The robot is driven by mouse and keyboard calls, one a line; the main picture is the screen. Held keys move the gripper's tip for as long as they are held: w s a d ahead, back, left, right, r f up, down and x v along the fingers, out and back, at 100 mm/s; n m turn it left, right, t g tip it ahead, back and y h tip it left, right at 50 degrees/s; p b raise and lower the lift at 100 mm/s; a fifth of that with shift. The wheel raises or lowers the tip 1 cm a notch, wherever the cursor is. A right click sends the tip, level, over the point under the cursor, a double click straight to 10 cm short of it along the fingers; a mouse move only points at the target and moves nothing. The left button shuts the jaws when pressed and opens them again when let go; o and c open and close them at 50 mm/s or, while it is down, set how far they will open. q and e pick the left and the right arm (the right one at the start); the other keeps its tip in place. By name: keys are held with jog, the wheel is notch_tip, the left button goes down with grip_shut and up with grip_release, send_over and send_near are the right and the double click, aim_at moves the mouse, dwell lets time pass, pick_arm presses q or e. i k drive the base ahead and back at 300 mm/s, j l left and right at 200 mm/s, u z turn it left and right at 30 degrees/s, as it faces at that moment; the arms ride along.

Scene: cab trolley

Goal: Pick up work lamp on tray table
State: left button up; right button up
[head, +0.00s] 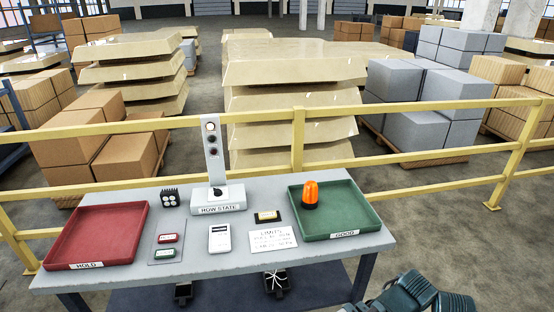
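An orange domed lamp (310,194) on a dark base stands upright in the green tray (362,219) labelled GOOD, towards its back left. A small black item (170,198) with pale dots along its top stands on the grey table (196,266), right of the red tray (92,261) labelled HOLD. It is too small to tell what it is. Both trays lie on the table, and the red one looks empty. Neither of my grippers can be made out. Part of my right arm shows at the bottom right.
A ROW STATE post (212,155) stands at the table's back. A white device (220,238), a paper card (272,239) and a red-and-green switch plate (167,247) lie in front. A yellow railing (418,167) runs behind the table, with stacked boxes beyond.

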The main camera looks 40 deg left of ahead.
aim_at(170, 199)
jog(key=u, duration=0.45)
jog(key=j+u, duration=0.1)
jog(key=u, duration=1.15)
jog(key=j+u, duration=0.1)
jog(key=u, duration=0.35)
jog(key=i, duration=0.05)
